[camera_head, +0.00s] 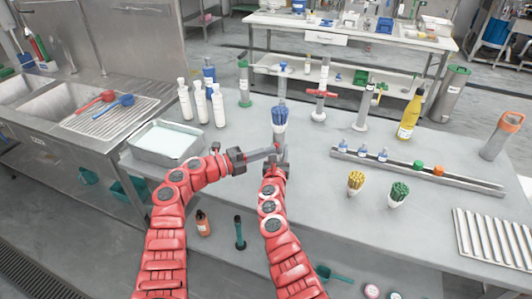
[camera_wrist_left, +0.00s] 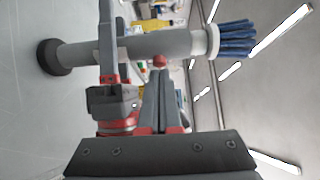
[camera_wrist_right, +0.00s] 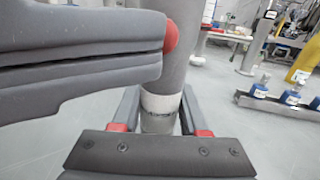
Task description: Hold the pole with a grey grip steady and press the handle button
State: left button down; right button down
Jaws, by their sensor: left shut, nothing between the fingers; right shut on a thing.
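The pole with the grey grip (camera_wrist_left: 140,47) has a dark round end, a pale collar and blue bristles (camera_wrist_left: 236,40). In the head view its blue top (camera_head: 279,115) stands above my right gripper (camera_head: 279,160). The right gripper is shut around the pole, whose shaft (camera_wrist_right: 162,108) shows between its fingers in the right wrist view. The red round button (camera_wrist_left: 160,61) is on the pole's side. My left gripper (camera_head: 274,152) is shut and empty, its fingertips at the button. It also shows red at the fingertips in the right wrist view. Contact cannot be told for certain.
A metal tray (camera_head: 143,155) and white bottles (camera_head: 201,102) stand left of the pole. A dark upright tool (camera_head: 239,232) stands nearer me.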

pick_arm(q)
jog(key=shift+w+d, duration=0.3)
jog(key=shift+w, duration=0.65)
pick_arm(e)
jog(key=shift+a, duration=0.1)
pick_arm(q)
jog(key=shift+s, duration=0.1)
pick_arm(e)
jog(key=shift+f, duration=0.1)
pick_arm(q)
jog(key=s+d+v, duration=0.1)
jog(key=s+v, duration=0.1)
jog(key=v, duration=1.1)
